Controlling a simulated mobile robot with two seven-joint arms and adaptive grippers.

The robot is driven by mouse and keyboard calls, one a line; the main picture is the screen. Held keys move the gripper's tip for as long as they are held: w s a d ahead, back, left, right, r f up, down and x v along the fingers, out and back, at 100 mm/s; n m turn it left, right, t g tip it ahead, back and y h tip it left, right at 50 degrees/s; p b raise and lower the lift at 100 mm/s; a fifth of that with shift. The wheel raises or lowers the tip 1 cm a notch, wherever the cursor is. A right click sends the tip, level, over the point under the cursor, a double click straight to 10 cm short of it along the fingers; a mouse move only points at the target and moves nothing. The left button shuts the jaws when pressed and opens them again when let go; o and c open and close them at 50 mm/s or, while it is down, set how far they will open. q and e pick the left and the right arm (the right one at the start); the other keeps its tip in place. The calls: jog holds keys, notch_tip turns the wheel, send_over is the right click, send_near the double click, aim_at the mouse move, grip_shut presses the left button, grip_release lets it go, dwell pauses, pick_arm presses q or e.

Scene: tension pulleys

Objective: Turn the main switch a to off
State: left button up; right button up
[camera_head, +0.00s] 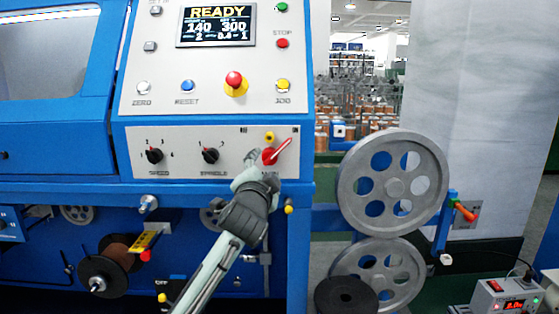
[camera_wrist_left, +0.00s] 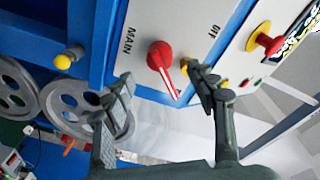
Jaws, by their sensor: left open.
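The main switch (camera_head: 269,156) is a red knob with a red and white handle on the lower right of the machine's panel. Its handle slants up and right, away from the OFF label (camera_wrist_left: 213,28) side. My left gripper (camera_head: 262,170) is in front of the panel, just below the switch. In the left wrist view, the open fingers (camera_wrist_left: 160,80) lie on either side of the red knob and handle (camera_wrist_left: 162,56). One fingertip is close to the handle; I cannot tell if they touch. My right gripper is in neither view.
Black selector knobs (camera_head: 155,155) and (camera_head: 210,155) sit left of the switch, with a small yellow button (camera_head: 269,136) above it. A red emergency button (camera_head: 235,80) and the READY display (camera_head: 216,25) are higher up. Grey pulleys (camera_head: 393,185) stand to the right.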

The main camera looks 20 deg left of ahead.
aim_at(268, 161)
pick_arm(q)
jog(key=w, duration=0.3)
jog(key=w+a, duration=0.1)
jog(key=w, duration=0.2)
jog(key=shift+a, duration=0.2)
jog(key=shift+w, duration=0.45)
jog(key=c, duration=1.3)
jog(key=shift+f, duration=0.1)
grip_shut()
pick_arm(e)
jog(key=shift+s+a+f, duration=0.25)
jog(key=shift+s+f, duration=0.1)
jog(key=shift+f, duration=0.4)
